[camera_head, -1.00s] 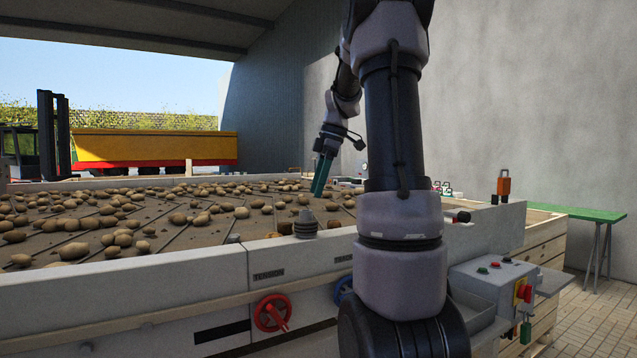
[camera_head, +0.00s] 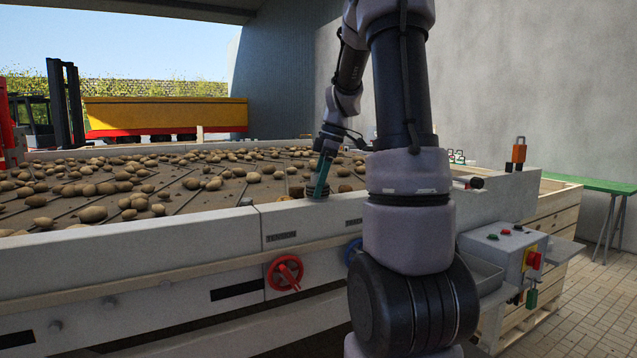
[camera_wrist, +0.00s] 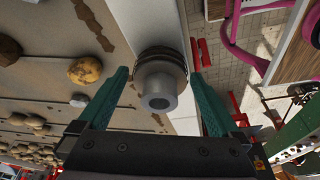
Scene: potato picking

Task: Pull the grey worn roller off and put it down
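The grey worn roller (camera_wrist: 162,82) is a ribbed piece with a paler round end and a dark centre hole. It stands on the pale rim of the potato conveyor (camera_head: 215,226). In the wrist view my gripper (camera_wrist: 158,80) is open, with a teal finger on each side of the roller and a visible gap on both sides. In the head view my gripper (camera_head: 318,190) is down at the rim, and its fingers hide most of the roller.
Potatoes (camera_head: 92,213) cover the belt beyond the rim. A red handwheel (camera_head: 285,272) is on the conveyor's front. To the right of my arm are a small grey tray (camera_head: 482,272), a control box (camera_head: 505,246) with a red button and an orange-topped object (camera_head: 519,150). A green table (camera_head: 590,185) stands far right.

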